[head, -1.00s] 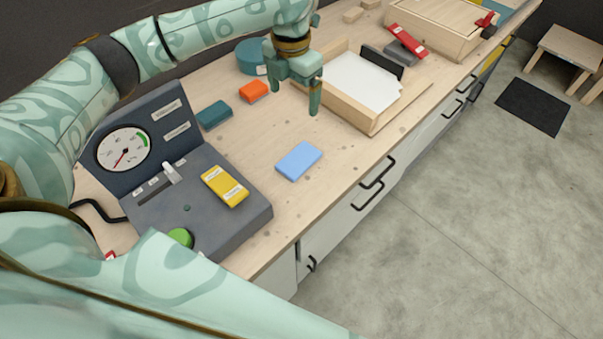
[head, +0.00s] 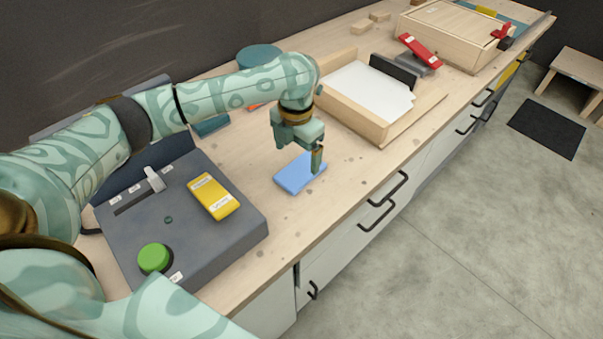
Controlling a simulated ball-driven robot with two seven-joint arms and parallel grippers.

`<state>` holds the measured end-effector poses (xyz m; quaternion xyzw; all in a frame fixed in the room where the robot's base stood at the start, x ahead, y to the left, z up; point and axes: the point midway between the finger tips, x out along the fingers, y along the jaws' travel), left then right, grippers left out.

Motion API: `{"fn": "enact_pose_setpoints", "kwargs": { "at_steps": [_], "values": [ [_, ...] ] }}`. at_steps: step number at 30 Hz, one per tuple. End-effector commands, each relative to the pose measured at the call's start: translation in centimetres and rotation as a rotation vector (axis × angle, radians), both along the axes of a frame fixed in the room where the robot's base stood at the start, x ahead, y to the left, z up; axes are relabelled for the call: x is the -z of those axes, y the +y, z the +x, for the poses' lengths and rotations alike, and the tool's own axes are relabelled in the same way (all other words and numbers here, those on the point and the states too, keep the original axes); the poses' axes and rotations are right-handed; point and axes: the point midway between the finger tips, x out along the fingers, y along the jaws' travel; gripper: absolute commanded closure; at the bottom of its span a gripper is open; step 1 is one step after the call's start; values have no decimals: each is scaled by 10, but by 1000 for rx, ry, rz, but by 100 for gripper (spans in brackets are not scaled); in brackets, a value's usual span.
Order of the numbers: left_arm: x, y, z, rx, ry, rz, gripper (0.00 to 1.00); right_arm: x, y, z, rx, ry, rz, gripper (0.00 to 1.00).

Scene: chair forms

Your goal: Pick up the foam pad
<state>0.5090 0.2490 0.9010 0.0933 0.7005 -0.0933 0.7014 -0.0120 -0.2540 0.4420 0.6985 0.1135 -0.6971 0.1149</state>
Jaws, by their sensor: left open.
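The foam pad, which I take to be the flat blue block (head: 293,182), lies on the wooden bench in the head view. My left gripper (head: 299,157) is open and comes down over the pad's far right part. One finger shows in front of the pad near its right end, and the other is near its far edge. I cannot tell whether the fingers touch the pad. The gripper and its finger hide part of the pad. My right gripper is not in view.
A grey console with a yellow block (head: 214,196) and a green button (head: 154,258) stands to the left. A wooden tray (head: 373,126) with white sheets is beyond the gripper to the right. The bench's front edge is near, with clear bench around the pad.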

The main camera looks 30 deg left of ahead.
Motion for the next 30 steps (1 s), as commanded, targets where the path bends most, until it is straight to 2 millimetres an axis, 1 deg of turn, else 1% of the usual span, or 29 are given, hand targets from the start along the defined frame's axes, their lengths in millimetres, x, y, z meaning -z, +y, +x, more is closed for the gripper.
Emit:
{"fn": "enact_pose_setpoints", "kwargs": {
  "at_steps": [6,9,16,17,18,20,21,30],
  "values": [
    [38,-6,-3,2,7,0,11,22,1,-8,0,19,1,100],
    [51,-6,-3,1,5,1,11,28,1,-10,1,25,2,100],
    [49,-5,-2,1,0,1,11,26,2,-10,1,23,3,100],
    [49,-5,-2,1,0,1,19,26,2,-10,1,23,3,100],
    [49,-5,-2,1,0,1,30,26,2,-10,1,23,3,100],
    [49,-5,-2,1,0,1,47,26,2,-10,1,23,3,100],
    [49,-5,-2,1,-1,2,58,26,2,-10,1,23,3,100],
    [49,-5,-2,1,-1,2,59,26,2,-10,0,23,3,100]
  ]
}}
